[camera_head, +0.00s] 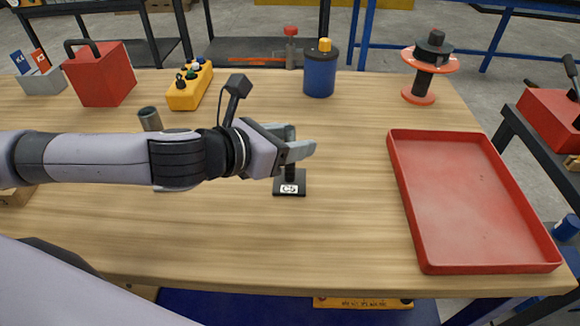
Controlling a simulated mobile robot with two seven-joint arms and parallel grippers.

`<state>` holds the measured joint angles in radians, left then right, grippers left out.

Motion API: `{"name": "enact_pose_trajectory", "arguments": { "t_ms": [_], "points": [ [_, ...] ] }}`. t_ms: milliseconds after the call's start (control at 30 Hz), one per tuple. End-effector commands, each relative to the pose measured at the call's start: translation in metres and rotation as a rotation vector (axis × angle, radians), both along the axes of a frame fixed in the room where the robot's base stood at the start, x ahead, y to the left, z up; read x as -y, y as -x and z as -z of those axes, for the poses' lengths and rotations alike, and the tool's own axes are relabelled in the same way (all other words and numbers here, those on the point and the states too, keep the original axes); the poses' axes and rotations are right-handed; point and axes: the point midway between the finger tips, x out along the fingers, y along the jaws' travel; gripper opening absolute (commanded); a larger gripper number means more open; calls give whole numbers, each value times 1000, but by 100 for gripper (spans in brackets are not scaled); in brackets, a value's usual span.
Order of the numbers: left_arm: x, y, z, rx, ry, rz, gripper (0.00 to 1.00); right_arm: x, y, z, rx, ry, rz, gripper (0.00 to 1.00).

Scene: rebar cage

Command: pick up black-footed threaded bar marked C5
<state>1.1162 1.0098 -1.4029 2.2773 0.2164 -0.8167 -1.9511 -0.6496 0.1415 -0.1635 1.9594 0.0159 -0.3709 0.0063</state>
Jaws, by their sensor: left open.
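The threaded bar marked C5 (290,184) stands upright on the wooden table, with a black square foot and a white C5 label on its front. Its upper part is hidden behind my left gripper. My left gripper (302,150) comes in from the left, level with the bar's upper part. Its fingers are open and point right, and the bar shows just below them. I cannot tell whether the bar is between the fingers or touching them. My right gripper is not in view.
A red tray (480,266) lies empty on the right. Behind are a blue canister (320,74), a yellow control box (190,86), a red box (100,76) and a spool-like stand (430,70). A grey cylinder (150,119) is behind my left arm. The table front is clear.

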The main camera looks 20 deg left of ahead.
Motion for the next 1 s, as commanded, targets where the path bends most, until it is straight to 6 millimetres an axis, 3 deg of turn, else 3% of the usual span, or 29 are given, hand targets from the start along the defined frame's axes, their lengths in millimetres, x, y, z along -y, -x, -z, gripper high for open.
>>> {"name": "enact_pose_trajectory", "arguments": {
  "t_ms": [133, 400, 467, 567, 1000],
  "points": [
    [6, -11, 5, 1, 1, 1, 50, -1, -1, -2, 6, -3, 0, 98],
    [8, -13, 5, 1, 1, 1, 50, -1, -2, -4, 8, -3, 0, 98],
    [7, -13, 5, 1, 1, 1, 34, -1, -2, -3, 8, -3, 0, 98],
    [7, -13, 5, 1, 1, 1, 2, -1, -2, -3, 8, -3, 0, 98],
    [7, -13, 5, 1, 0, 0, 0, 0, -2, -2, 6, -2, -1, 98]
  ]
}}
